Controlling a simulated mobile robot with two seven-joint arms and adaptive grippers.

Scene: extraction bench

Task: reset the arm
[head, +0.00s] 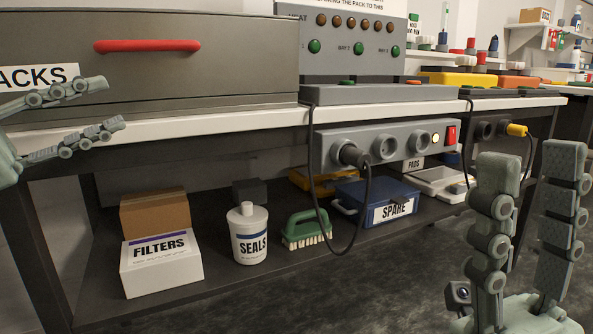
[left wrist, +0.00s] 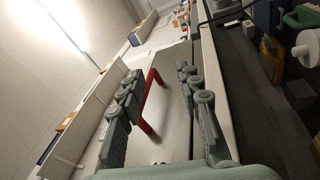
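My left gripper (head: 112,103) comes in at the left edge of the head view, in front of the grey cabinet marked "ACKS". Its fingers are spread and nothing is between their tips. In the left wrist view my left gripper (left wrist: 158,75) is also open, with the red handle (left wrist: 150,100) showing beyond and between the fingers. In the head view the red handle (head: 147,46) is above and to the right of the fingertips, apart from them. My right gripper (head: 531,160) points upward at the lower right, fingers apart and empty.
The grey cabinet (head: 200,75) stands on the white bench top (head: 220,122). A power strip (head: 390,143) with a hanging black cable is on the bench front. The lower shelf (head: 225,270) holds a filters box (head: 160,270), seals bottle (head: 248,240), green brush (head: 305,226) and blue spare case (head: 352,195).

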